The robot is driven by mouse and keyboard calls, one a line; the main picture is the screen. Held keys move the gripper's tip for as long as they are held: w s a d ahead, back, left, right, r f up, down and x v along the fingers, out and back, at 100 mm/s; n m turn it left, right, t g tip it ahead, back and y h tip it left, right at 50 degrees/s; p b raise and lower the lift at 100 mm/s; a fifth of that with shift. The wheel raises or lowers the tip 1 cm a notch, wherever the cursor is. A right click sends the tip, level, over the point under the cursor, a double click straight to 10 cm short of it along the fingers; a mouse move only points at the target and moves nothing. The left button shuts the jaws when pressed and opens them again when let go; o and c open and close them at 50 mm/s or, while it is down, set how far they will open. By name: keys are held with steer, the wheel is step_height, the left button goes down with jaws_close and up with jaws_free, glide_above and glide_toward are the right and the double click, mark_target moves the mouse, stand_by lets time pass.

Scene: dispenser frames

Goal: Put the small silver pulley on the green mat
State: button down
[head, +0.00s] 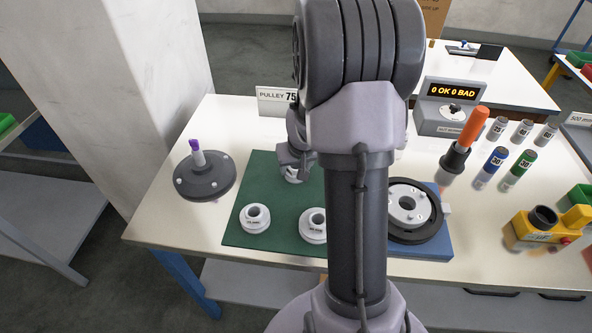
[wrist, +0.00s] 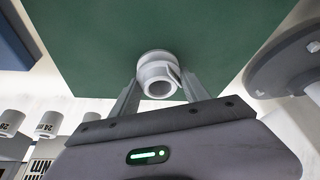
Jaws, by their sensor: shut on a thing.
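My gripper (head: 293,168) is over the back part of the green mat (head: 262,180), partly hidden by my own arm. In the wrist view my gripper (wrist: 158,92) is shut on the small silver pulley (wrist: 158,75), with a finger on each side of it. The pulley shows as a pale ring with a round hole, set against the green mat (wrist: 220,35). Its lower end also shows in the head view (head: 293,178). I cannot tell whether it touches the mat.
Two larger pale pulleys, one on the left (head: 255,218) and one in the middle (head: 312,226), sit on the mat's front part. A grey disc with a post (head: 205,180) stands left of the mat. A blue base (head: 436,246) with a dark wheel stands right.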

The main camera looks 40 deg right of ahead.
steer(key=shift+f, duration=0.1)
steer(key=c, duration=0.6)
jaws_free()
steer(key=shift+o, duration=0.2)
steer(key=p+v, duration=0.5)
steer(key=v, duration=0.8)
steer(key=a+r, duration=0.5)
steer(key=a, duration=0.2)
steer(key=s+a+r+t+y, duration=0.1)
steer(key=s+a+r, duration=0.3)
steer(key=a, duration=0.6)
steer(key=s+a+r+n+y+b, duration=0.1)
steer(key=s+a+r+y, duration=0.2)
steer(key=s+a, duration=0.6)
steer(key=shift+a+r+t, duration=0.4)
steer(key=shift+a+r, duration=0.05)
steer(key=shift+a, duration=0.7)
